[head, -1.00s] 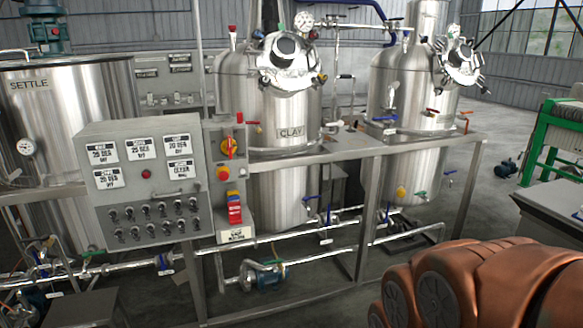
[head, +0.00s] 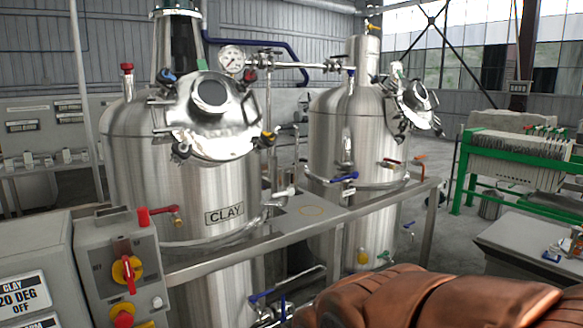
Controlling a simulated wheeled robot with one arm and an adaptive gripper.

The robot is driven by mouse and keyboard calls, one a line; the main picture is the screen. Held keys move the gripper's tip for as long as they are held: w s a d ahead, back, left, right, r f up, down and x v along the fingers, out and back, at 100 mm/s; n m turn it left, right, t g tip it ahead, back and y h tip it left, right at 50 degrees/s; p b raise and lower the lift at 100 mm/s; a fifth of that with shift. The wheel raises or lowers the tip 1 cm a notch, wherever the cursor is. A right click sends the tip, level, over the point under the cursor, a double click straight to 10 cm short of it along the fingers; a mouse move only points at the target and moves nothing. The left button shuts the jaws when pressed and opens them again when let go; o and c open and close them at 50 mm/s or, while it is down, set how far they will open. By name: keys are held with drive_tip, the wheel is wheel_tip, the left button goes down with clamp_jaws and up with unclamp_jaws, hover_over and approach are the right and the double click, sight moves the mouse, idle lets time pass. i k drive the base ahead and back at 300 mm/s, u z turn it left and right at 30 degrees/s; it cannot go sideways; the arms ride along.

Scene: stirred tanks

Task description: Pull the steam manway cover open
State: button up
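No tank label reading "steam" is legible in view. The right-hand steel tank (head: 325,140) has no readable label. Its round manway cover (head: 416,97) with clamp knobs is at its upper right side and looks shut, though it is small and seen at an angle. My copper-coloured arm (head: 450,300) crosses the lower right, well in front of the tanks. My gripper is not in view.
A steel frame rail (head: 390,205) runs in front of the tanks. A control panel (head: 120,265) with a red-yellow switch stands at the lower left. A green-framed filter press (head: 515,165) and a grey table (head: 530,250) are at the right, with open floor between them and the tanks.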

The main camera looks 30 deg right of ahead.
sight(412, 97)
drive_tip(key=z, duration=2.55)
drive_tip(key=i, duration=2.6)
drive_tip(key=u, duration=1.9)
